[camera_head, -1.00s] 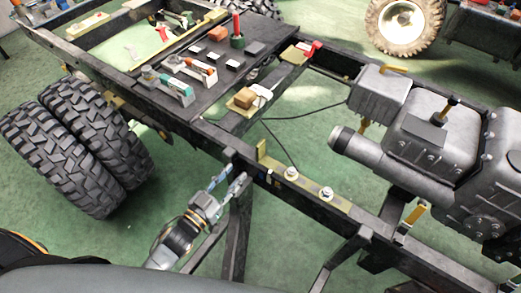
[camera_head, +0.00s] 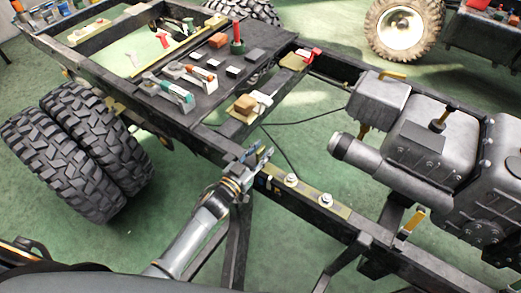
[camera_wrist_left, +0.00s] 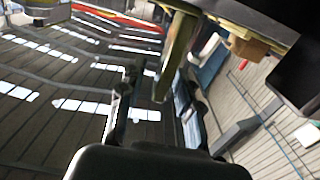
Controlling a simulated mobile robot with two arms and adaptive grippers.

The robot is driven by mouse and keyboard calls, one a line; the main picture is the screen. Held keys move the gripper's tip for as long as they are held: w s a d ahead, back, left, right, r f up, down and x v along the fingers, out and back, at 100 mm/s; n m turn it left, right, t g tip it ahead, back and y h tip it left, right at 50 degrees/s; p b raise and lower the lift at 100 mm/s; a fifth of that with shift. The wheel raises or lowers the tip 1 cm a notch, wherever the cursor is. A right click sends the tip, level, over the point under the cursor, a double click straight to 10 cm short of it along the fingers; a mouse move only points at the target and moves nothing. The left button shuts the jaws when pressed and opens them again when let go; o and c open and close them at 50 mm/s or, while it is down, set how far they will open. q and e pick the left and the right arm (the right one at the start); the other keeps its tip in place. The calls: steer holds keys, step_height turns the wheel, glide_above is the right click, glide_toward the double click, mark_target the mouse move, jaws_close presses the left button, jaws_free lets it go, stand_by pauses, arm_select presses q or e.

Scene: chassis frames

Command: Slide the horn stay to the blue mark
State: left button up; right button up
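The horn stay (camera_head: 325,198) is an olive strip lying along the top of the near chassis rail, with two bolts and washers on it. Its upright tab at the left end is hidden behind my left gripper in the head view. My left gripper (camera_head: 263,156) is at that end, fingers apart. In the left wrist view an olive upright piece (camera_wrist_left: 178,45), likely the tab, stands between the fingers (camera_wrist_left: 152,105); I cannot tell whether they touch it. My right gripper is not in view.
A dark tray board (camera_head: 208,100) with clamps and small blocks lies across the frame to the left. An orange-brown block (camera_head: 244,104) sits near the rail. A grey engine (camera_head: 430,150) stands to the right. Double tyres (camera_head: 75,155) are at left. Black cables hang between the rails.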

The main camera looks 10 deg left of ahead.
arm_select(q)
steer(key=shift+c, duration=0.2)
jaws_close()
steer(key=a, duration=0.1)
steer(key=w+a, duration=0.1)
steer(key=a, duration=0.1)
steer(key=shift+w, duration=0.15)
steer(key=shift+a, duration=0.2)
steer(key=shift+o, duration=0.2)
jaws_free()
steer(key=shift+d, duration=0.25)
